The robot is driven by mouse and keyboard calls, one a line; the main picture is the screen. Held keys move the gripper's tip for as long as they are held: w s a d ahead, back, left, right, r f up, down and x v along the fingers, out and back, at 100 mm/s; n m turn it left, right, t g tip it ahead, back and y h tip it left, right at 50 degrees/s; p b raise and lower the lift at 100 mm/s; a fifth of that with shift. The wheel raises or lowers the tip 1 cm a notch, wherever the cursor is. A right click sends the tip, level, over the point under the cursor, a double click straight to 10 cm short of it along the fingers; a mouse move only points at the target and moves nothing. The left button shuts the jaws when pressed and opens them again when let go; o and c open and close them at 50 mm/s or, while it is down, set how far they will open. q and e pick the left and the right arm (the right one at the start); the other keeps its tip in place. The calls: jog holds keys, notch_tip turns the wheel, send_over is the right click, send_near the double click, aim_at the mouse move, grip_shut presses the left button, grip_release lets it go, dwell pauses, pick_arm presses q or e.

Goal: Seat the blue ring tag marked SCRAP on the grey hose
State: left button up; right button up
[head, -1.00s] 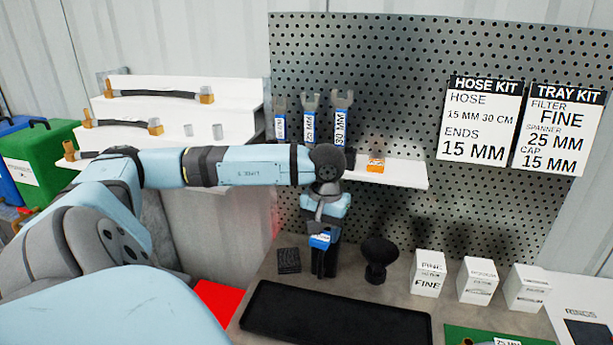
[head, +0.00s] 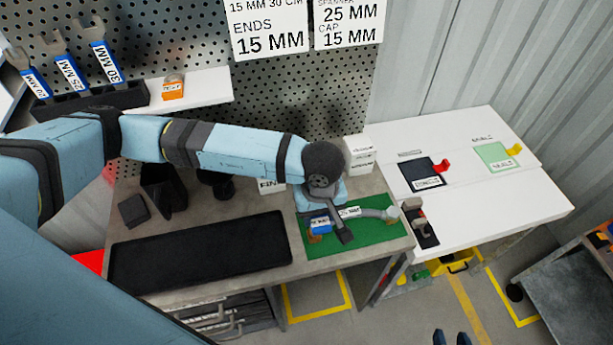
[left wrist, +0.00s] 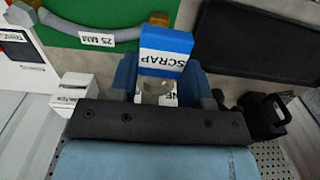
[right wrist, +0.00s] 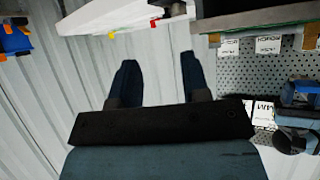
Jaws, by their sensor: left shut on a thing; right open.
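The grey hose (head: 372,213) lies on a green mat (head: 375,239) at the right end of the bench. My left gripper (head: 333,228) is shut on the blue SCRAP tag (left wrist: 166,45), above the mat by the hose's left end. In the head view the tag (head: 320,224) overlaps that end; I cannot tell whether they touch. My right gripper (right wrist: 158,75) is open and empty, away from the bench; its fingertips show at the bottom of the head view (head: 450,338).
A black tray (head: 200,252) lies left of the mat. White boxes (head: 358,153) stand behind my left gripper. A white table (head: 490,195) with dark and green pads adjoins on the right. A shelf with spanners (head: 75,70) is at the back left.

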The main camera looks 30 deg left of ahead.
pick_arm(q)
jog(key=shift+s+d, duration=0.15)
jog(key=shift+s, duration=0.25)
pick_arm(e)
jog(key=shift+s+a+f, duration=0.1)
jog(key=shift+s+f, duration=0.25)
jog(key=shift+s, duration=0.25)
jog(key=shift+s+a+f, duration=0.1)
jog(key=shift+s+f, duration=0.25)
jog(key=shift+s, duration=0.25)
jog(key=shift+w, duration=0.15)
pick_arm(q)
jog(key=shift+f+b, duration=0.1)
jog(key=shift+b, duration=0.25)
pick_arm(e)
jog(key=shift+f, duration=0.15)
pick_arm(q)
jog(key=shift+f+b, duration=0.1)
jog(key=shift+b, duration=0.25)
jog(key=shift+f+b, duration=0.7)
jog(key=shift+f, duration=0.1)
notch_tip(320, 180, down, 4)
jog(key=b, duration=0.3)
jog(key=shift+r+b, duration=0.1)
jog(key=shift+b, duration=0.3)
pick_arm(e)
notch_tip(320, 180, down, 6)
jog(key=shift+w+r, duration=0.1)
